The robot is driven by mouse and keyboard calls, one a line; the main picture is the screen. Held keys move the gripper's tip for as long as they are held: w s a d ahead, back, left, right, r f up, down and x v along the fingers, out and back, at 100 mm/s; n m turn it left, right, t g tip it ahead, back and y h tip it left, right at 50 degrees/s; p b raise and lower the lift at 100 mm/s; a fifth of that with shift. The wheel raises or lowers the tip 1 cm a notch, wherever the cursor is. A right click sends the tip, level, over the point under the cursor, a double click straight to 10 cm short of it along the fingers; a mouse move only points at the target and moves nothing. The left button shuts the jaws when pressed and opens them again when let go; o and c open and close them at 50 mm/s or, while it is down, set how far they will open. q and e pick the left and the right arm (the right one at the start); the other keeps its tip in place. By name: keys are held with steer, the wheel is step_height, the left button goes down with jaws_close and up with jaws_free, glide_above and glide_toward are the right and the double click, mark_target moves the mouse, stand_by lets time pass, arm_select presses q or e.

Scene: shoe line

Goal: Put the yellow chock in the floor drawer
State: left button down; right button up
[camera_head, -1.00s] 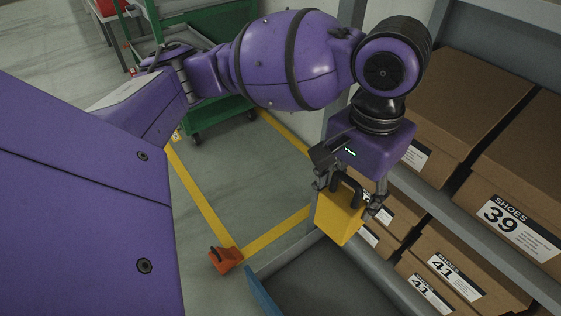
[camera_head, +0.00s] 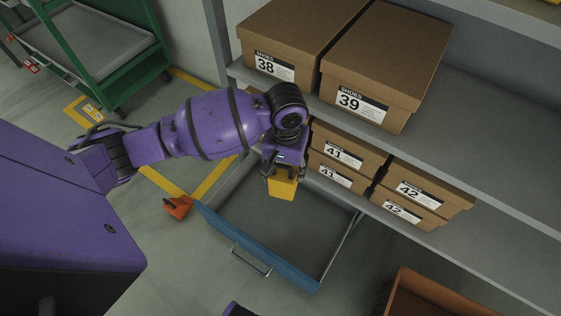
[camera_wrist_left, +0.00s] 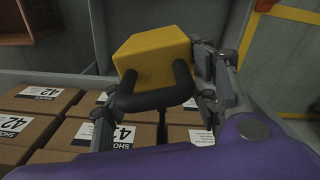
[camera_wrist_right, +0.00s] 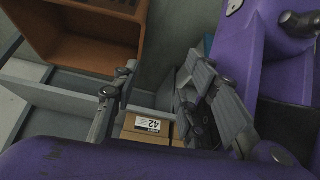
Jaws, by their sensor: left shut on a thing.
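The yellow chock (camera_head: 283,187) is held by its dark handle in my left gripper (camera_head: 284,173), which is shut on it. The chock hangs over the back left part of the open floor drawer (camera_head: 262,250), apart from the drawer floor as far as I can tell. The drawer has a blue front with a metal handle and a bare grey inside. In the left wrist view the chock (camera_wrist_left: 155,52) and its handle show between the fingers. My right gripper (camera_wrist_right: 155,92) shows only in its own wrist view, with fingers apart and nothing between them.
Shoe boxes (camera_head: 385,65) stand on the shelf behind and right of the drawer, with several more (camera_head: 345,158) below. An orange chock (camera_head: 178,207) lies on the floor left of the drawer. A brown bin (camera_head: 440,295) is at front right. A green cart (camera_head: 95,50) stands at the back left.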

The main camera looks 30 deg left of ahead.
arm_select(q)
steer(key=s+a+f+m+p, duration=0.1)
steer(key=s+a+f+m, duration=0.1)
steer(key=a+f, duration=1.1)
steer(key=shift+m, duration=0.8)
steer(key=f+b, duration=0.8)
steer(key=f, duration=0.5)
steer(key=f+b, duration=0.8)
steer(key=f, duration=0.5)
steer(key=shift+w+d, duration=0.15)
steer(key=shift+w, duration=0.05)
steer(key=shift+f, duration=0.15)
steer(key=shift+w, duration=0.1)
steer(key=c, duration=0.7)
jaws_free()
steer(key=shift+c, duration=0.2)
steer(key=shift+o, duration=0.2)
arm_select(e)
step_height(320, 180, down, 15)
steer(key=g, duration=0.1)
steer(key=shift+s+n, duration=0.35)
steer(key=shift+n, duration=0.05)
